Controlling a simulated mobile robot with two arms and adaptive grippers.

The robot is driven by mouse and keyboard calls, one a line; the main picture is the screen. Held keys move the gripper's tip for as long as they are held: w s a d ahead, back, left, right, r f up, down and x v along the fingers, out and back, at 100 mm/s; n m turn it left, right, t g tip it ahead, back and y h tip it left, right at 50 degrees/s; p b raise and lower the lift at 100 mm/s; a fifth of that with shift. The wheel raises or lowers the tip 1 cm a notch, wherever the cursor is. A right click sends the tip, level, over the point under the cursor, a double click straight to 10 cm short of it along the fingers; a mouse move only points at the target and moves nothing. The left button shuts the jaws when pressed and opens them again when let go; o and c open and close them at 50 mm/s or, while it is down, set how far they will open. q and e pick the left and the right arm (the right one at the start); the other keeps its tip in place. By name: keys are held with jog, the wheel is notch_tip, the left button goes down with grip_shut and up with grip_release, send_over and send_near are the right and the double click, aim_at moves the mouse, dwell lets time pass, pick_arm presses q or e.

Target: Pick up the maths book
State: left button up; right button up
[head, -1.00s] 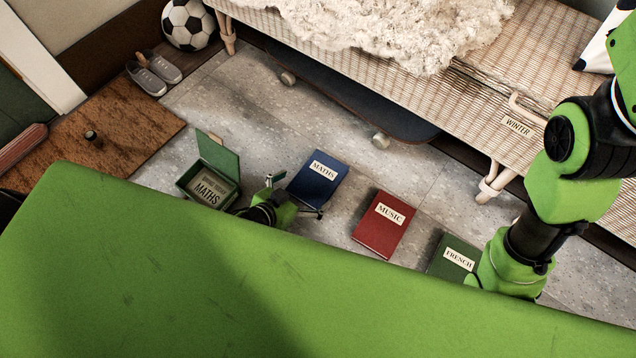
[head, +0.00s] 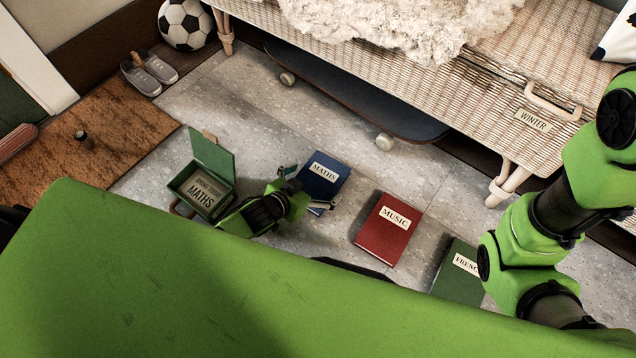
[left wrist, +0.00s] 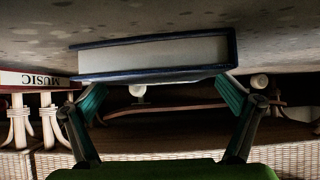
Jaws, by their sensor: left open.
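The maths book (head: 322,180) is blue with a white label and lies flat on the grey floor. In the left wrist view, which looks upside down, the book (left wrist: 160,58) shows its pale page edge straight ahead. My left gripper (head: 304,190) is open at the book's near left side. Its teal fingers (left wrist: 153,95) are spread about as wide as the book, one near each end; I cannot tell whether they touch it. My right arm (head: 540,240) shows at the right, but its gripper is out of view.
A green open box (head: 208,188) marked MATHS stands left of the gripper. A red music book (head: 385,240) and a green French book (head: 455,282) lie to the right. A wicker bench (head: 470,95) stands behind, with a dark skateboard (head: 350,95) under it.

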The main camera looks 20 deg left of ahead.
pick_arm(q)
jog(key=shift+r, duration=0.1)
jog(key=c, duration=1.3)
